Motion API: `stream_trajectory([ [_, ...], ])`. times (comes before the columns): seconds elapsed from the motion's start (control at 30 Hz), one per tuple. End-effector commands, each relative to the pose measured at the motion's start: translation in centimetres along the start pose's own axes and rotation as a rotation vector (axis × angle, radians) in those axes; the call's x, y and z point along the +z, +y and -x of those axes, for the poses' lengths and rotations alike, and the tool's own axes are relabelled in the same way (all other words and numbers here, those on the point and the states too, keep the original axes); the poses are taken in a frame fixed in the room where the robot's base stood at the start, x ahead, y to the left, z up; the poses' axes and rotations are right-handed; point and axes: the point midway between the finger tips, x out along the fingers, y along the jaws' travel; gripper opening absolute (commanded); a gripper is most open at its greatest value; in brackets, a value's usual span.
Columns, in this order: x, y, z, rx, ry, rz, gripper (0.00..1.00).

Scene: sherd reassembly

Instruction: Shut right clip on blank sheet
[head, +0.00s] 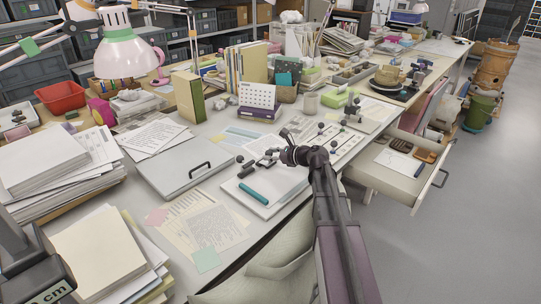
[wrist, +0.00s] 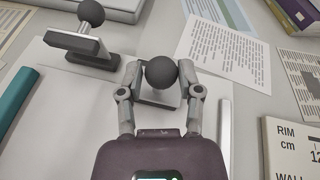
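The blank white sheet (head: 279,193) lies on a pale board on the desk; it fills the lower part of the wrist view (wrist: 70,120). The right clip (wrist: 160,76), a grey block with a dark ball knob, is at the sheet's far edge. My gripper (wrist: 160,84) has a finger at each side of this clip, and the fingertips appear to touch it. In the head view my gripper (head: 271,156) reaches over the board's far edge. The left clip (wrist: 82,44), with its own ball knob, stands apart to the left. The right clip's jaw is partly hidden.
A teal cylinder (head: 253,194) lies on the sheet's left side. A grey clipboard-like case (head: 185,163) with a black handle is to the left. Printed papers (wrist: 225,52) lie beyond the clips. A card marked RIM cm (wrist: 292,150) is at right. An open drawer (head: 395,170) juts out right.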

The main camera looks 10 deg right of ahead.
Motion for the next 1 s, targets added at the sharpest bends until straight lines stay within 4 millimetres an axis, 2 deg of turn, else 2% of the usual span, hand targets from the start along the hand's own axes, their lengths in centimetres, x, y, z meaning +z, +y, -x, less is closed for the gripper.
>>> stream_trajectory([
  [0.03,0.0,0.2,0.0,0.003,0.000,0.000,0.65],
  [0.07,0.0,0.2,0.0,0.003,0.000,0.000,0.74],
  [0.1,0.0,0.2,0.0,0.002,-0.001,0.000,0.76],
  [0.57,0.3,-0.1,0.1,-0.003,0.000,-0.001,0.76],
  [0.77,1.7,-0.4,0.6,-0.003,0.000,-0.001,0.76],
  [1.0,4.8,-1.0,1.6,-0.004,0.000,-0.001,0.76],
])
